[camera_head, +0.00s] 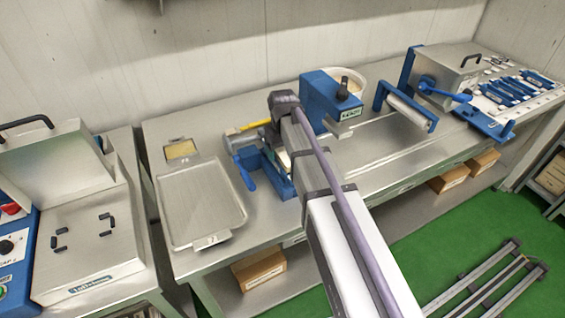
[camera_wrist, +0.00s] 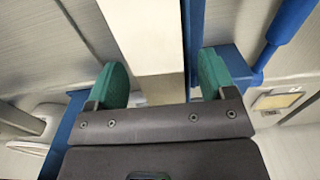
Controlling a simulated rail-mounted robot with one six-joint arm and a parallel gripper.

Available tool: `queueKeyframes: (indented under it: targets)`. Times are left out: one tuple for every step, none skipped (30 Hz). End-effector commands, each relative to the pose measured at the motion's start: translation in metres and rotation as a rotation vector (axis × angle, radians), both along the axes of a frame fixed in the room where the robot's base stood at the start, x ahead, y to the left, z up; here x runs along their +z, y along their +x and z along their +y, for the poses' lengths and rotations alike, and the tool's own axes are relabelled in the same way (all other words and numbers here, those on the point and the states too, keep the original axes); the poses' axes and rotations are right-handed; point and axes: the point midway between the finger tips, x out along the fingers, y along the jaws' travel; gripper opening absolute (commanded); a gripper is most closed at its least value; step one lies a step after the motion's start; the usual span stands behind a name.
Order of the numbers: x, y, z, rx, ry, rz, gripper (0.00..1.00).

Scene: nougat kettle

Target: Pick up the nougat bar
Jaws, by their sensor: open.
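A pale cream bar, which I take to be the nougat bar (camera_wrist: 158,88), lies lengthwise in the wrist view. It is beside blue metal parts of a bench fixture (camera_head: 274,178). My gripper (camera_wrist: 164,82) is open, with one green fingertip on each side of the bar and visible gaps. I cannot tell how far above it the fingers are. In the head view my arm reaches over the bench to this fixture, and my wrist hides most of the bar and the fingers.
A shallow metal tray (camera_head: 200,205) lies left of the fixture, with a small yellowish dish (camera_head: 181,150) behind it. A blue upright unit (camera_head: 322,100) and a white tub (camera_head: 350,80) stand just right of my wrist. A roller (camera_head: 407,109) is farther right.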

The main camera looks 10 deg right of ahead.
Motion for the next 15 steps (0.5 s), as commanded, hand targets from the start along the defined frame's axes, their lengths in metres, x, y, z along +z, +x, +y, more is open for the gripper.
queueKeyframes:
  targets:
    - [-0.0023, 0.0, 0.0001, 0.0, 0.0, 0.0, 0.77]
    - [-0.0008, 0.0, 0.0001, 0.0, 0.0, 0.0, 0.77]
    - [0.0004, 0.0, 0.0001, 0.0, 0.0, 0.0, 0.77]
    - [0.0006, 0.0, 0.0001, 0.0, 0.0, 0.0, 0.77]
    - [0.0007, 0.0, 0.0001, 0.0, 0.0, 0.0, 0.77]
    - [0.0008, 0.0, 0.0001, 0.0, 0.0, 0.0, 0.75]
    - [0.0008, 0.0, 0.0001, 0.0, 0.0, 0.0, 0.72]
    - [0.0008, 0.0, 0.0002, 0.0, 0.0, 0.0, 0.69]
    - [0.0008, 0.0, 0.0002, 0.0, 0.0, 0.0, 0.65]
    - [0.0008, 0.0, 0.0002, 0.0, 0.0, 0.0, 0.62]
    - [0.0008, 0.0, 0.0002, 0.0, 0.0, 0.0, 0.59]
    - [0.0008, 0.0, 0.0002, 0.0, 0.0, 0.0, 0.56]
    - [0.0008, 0.0, 0.0002, 0.0, 0.0, 0.0, 0.53]
    - [0.0008, 0.0, 0.0002, 0.0, 0.0, 0.0, 0.5]
    - [0.0008, 0.0, 0.0002, 0.0, 0.0, 0.0, 0.46]
